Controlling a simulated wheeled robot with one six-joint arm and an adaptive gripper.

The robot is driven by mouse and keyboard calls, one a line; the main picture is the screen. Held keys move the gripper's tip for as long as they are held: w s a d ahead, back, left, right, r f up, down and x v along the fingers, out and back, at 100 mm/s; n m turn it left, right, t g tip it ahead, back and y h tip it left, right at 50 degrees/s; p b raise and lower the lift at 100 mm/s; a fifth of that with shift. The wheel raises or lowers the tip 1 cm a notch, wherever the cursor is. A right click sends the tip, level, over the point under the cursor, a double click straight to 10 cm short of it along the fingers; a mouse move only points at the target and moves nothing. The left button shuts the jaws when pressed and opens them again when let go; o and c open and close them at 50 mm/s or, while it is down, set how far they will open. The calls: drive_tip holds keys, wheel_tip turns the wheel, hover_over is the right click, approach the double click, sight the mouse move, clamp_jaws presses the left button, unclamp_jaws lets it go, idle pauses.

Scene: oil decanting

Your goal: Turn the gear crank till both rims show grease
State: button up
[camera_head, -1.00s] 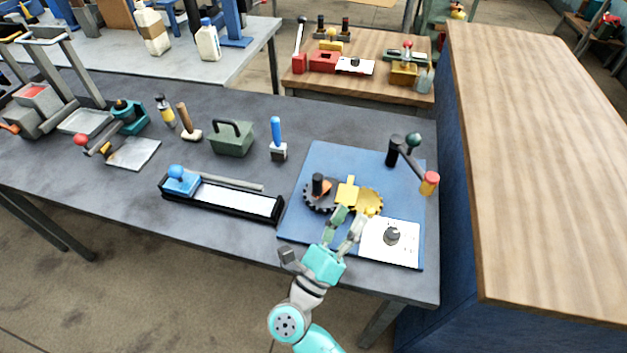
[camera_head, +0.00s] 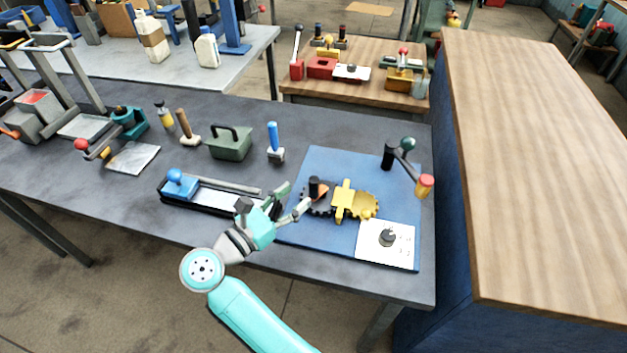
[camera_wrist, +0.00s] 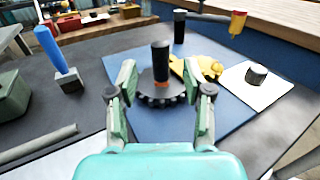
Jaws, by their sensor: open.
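A dark gear (camera_head: 322,207) with an upright black crank handle (camera_head: 314,187) sits on a blue board (camera_head: 325,160). An orange patch shows at the handle's foot. A yellow gear (camera_head: 364,205) with a yellow block (camera_head: 343,200) stands right beside it. My gripper (camera_head: 296,202) is open and empty, at the board's left edge and left of the dark gear. In the wrist view the dark gear (camera_wrist: 161,92) and its black handle (camera_wrist: 160,60) appear ahead, between the two spread fingers (camera_wrist: 162,100). I cannot tell whether either rim carries grease.
A white plate with a black knob (camera_head: 388,237) lies at the board's front right. A black post with a red-and-yellow handled arm (camera_head: 425,185) stands at the right. A black tray with a blue knob (camera_head: 180,182) lies left of my gripper. A tall wooden-topped cabinet (camera_head: 540,180) bounds the right.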

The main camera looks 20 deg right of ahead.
sight(310, 184)
drive_tip(key=x, duration=0.7)
clamp_jaws()
